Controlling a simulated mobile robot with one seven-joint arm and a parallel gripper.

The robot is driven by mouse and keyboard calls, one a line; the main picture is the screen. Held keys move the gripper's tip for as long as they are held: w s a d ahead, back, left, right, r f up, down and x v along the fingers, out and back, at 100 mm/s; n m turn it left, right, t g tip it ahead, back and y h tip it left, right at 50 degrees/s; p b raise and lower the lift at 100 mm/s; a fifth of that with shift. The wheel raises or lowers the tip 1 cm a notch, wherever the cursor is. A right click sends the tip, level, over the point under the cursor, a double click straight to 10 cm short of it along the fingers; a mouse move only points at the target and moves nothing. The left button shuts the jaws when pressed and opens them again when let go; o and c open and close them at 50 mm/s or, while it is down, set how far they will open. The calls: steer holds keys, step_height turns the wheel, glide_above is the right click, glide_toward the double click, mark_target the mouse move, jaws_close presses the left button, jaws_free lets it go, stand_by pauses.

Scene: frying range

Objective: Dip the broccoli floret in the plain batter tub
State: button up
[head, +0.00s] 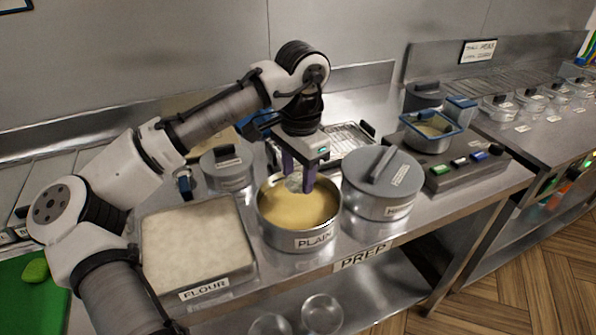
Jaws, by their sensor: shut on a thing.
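The plain batter tub (312,240) is a round metal tub labelled PLAIN, open, with yellow batter inside. It stands on the prep counter. My gripper (299,184) points down over this tub, its dark purple fingers shut on a small pale piece (294,181), which I take to be the broccoli floret. The piece is partly hidden by the fingers and looks whitish. It is at or just above the batter; I cannot tell whether it touches.
A flour tray (193,283) stands left of the tub. A lidded pot (383,185) stands close on the right, another lidded pot (227,168) behind left. A wire rack tray (348,140) lies behind. A fryer basket (431,131) sits further right. A green board (32,300) is at lower left.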

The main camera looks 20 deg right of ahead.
step_height(320, 180, down, 9)
steer(key=b, duration=0.4)
steer(key=shift+f, duration=0.1)
steer(key=shift+a+p, duration=0.1)
steer(key=shift+p, duration=0.45)
steer(key=shift+a, duration=0.15)
steer(key=shift+d+p, duration=0.55)
steer(key=shift+a, duration=0.6)
steer(key=shift+d+p, duration=0.3)
steer(key=shift+p, duration=0.3)
